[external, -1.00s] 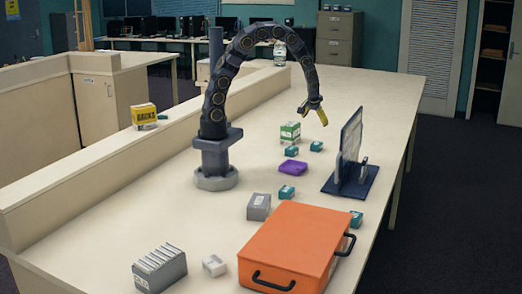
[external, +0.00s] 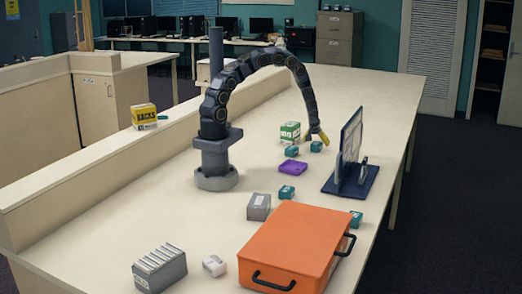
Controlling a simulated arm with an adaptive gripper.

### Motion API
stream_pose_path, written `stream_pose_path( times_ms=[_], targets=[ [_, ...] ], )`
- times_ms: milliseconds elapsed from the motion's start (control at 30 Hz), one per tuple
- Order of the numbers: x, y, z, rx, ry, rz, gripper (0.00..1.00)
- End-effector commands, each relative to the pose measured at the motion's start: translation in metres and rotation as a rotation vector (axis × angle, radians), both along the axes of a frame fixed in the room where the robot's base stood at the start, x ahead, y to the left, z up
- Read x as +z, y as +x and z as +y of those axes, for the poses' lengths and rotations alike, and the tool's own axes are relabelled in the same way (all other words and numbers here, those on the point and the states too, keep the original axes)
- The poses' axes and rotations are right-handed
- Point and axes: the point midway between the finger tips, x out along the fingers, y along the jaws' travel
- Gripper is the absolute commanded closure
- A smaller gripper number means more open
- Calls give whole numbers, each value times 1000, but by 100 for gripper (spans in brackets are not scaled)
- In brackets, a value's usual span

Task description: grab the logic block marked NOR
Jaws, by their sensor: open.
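Several small teal blocks stand on the long table, and I take these for the logic blocks. One (external: 316,146) is at the far side, another (external: 291,151) is left of it, a third (external: 287,193) is nearer, and one more (external: 356,219) is behind the orange case. Their markings are too small to read, so I cannot tell which is NOR. My gripper (external: 316,138) has yellow fingertips, is open, and points down just above the far block, close to its top. I cannot tell whether the fingers touch it.
A green-and-white box (external: 290,131) stands just left of my gripper. A purple case (external: 293,167), a dark blue stand with an upright panel (external: 350,165), a grey box (external: 259,206) and a large orange case (external: 290,245) lie nearer. The far table right of my gripper is clear.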

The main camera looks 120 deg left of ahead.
Motion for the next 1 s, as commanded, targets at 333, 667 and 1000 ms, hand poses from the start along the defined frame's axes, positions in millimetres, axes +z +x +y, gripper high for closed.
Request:
stream_pose_path(
  times_ms=[333,667,1000],
  targets=[
    [-18,0,6,-2,-1,1,18],
    [-18,0,6,-2,-1,1,87],
    [-16,1,7,-1,0,0,87]
  ],
)
